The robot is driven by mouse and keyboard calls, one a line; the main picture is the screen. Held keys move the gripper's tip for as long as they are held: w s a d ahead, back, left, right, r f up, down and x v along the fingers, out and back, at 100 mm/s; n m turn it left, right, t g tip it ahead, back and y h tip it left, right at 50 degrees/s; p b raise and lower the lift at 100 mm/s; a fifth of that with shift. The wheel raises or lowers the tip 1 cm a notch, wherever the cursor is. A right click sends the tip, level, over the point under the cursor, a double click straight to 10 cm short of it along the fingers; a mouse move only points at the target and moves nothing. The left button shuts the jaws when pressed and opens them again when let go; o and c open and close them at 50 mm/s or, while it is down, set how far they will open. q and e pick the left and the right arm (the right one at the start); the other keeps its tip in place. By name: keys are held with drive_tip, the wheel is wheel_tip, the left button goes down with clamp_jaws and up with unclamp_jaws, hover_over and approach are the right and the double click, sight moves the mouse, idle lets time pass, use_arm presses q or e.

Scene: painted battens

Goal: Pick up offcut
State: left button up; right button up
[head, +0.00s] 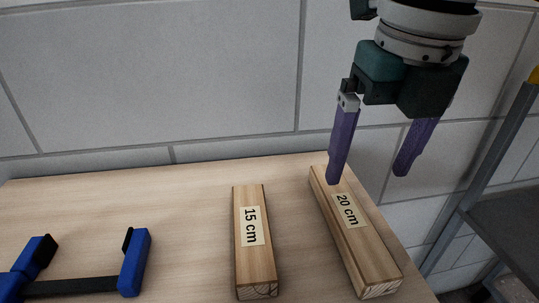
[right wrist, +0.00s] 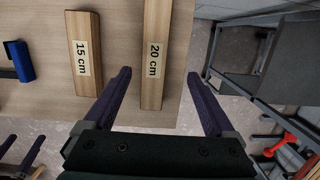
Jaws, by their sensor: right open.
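Two wooden battens lie on the table. One carries a "15 cm" label (head: 253,262); it shows left of centre in the right wrist view (right wrist: 85,83). The other carries a "20 cm" label (head: 366,257) and lies near the table's right edge; in the right wrist view (right wrist: 155,95) it runs between my fingers. My right gripper (head: 367,178) is open and empty, its purple fingers pointing down over the far end of the 20 cm batten. Whether a finger touches it I cannot tell. What looks like my left gripper is cut off at the lower left of the right wrist view.
A blue and black clamp-like piece (head: 135,262) lies on the wooden table (head: 190,200), left of the battens. A grey metal frame with a shelf (head: 505,215) stands to the right, beyond the table edge. A block wall is behind.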

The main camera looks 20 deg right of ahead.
sight(348, 210)
drive_tip(key=f, duration=0.7)
drive_tip(key=shift+w+a, duration=0.4)
drive_tip(key=shift+c, duration=0.2)
clamp_jaws()
